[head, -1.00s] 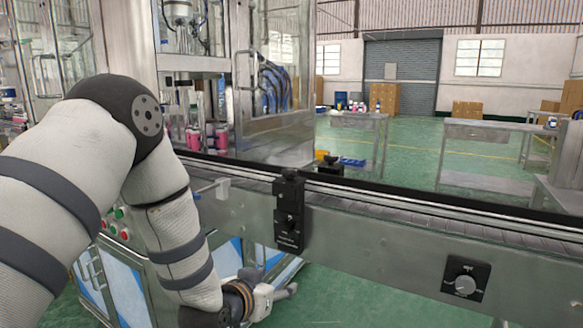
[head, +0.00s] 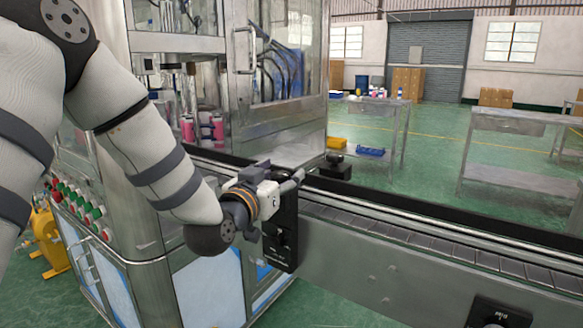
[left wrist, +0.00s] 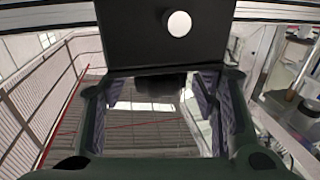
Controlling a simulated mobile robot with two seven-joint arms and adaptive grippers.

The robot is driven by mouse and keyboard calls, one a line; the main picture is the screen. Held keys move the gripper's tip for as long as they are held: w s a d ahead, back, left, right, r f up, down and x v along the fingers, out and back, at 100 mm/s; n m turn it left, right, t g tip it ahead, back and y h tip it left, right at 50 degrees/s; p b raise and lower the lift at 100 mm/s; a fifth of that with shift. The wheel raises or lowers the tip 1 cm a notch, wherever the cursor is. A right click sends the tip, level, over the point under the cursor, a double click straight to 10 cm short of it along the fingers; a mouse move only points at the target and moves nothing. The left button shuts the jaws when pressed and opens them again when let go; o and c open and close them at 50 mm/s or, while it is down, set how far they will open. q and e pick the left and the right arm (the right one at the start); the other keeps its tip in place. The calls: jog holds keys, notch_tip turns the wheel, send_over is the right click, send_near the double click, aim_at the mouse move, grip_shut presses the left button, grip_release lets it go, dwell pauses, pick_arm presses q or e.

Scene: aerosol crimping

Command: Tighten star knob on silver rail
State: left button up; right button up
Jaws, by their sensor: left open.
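The silver rail (head: 375,270) runs along the conveyor's near side. A black bracket (head: 283,238) with a dark knob on its face is mounted on it, its top partly hidden by my left gripper. A second black knob piece (head: 335,163) stands across the belt, just beyond the gripper. My left gripper (head: 294,180) is at the bracket's top, open, its fingers pointing right. In the left wrist view the open fingers (left wrist: 162,88) frame a gap with a dark shape at its far end. Whether they touch the knob cannot be told. The right gripper is not in view.
A glass-walled machine (head: 215,70) with pink bottles (head: 205,128) stands behind the arm. A control box with a dial (head: 497,318) sits at the lower right on the rail. Metal tables (head: 515,123) stand beyond, with open green floor around them.

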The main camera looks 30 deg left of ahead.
pick_arm(q)
jog(key=shift+w, duration=0.1)
jog(key=shift+s+r, duration=0.1)
jog(key=shift+s, duration=0.15)
jog(key=shift+c, duration=1.4)
jog(key=c, duration=0.9)
